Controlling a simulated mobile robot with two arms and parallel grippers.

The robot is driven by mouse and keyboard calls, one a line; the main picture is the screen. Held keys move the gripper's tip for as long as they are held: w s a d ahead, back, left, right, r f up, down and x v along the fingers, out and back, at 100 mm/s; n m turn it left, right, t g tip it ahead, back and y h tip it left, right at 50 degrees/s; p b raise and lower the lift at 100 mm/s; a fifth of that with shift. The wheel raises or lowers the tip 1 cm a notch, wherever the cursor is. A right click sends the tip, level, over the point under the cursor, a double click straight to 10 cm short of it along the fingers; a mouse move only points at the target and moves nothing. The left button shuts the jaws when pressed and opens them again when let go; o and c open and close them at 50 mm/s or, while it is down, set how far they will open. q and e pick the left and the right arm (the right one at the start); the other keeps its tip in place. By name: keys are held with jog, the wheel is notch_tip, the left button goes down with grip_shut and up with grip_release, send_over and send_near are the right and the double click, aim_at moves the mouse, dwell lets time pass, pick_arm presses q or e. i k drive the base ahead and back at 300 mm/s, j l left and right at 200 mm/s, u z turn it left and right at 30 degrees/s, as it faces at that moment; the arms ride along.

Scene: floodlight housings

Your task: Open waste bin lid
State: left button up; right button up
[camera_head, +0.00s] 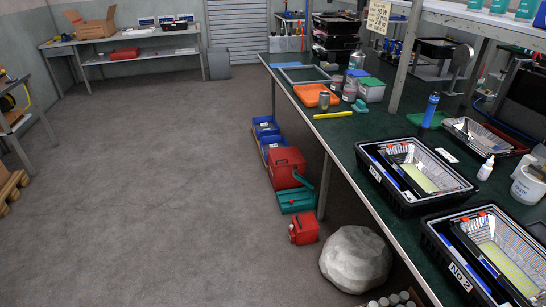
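No thing in view is clearly marked as the waste bin. A plain grey upright box (219,64) stands on the floor at the back, beside the roller shutter; I cannot tell whether it has a lid. A red box-shaped container (286,168) stands on the floor against the long bench, and its top looks closed. A white tub (529,186) with dark lettering, partly cut off by the right edge, stands on the bench; its label is too small to read surely. Neither of my grippers is in view.
A green-topped bench (345,130) runs along the right, holding black crates (415,175). Blue bins (266,128), a teal box (297,199), a red can (304,230) and a pale boulder (356,259) line its floor edge. The grey floor (150,190) left of them is clear.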

aim_at(291, 155)
jog(key=i+j+z, duration=0.1)
jog(key=i+j, duration=1.35)
jog(key=i+l, duration=0.05)
jog(key=i, duration=0.05)
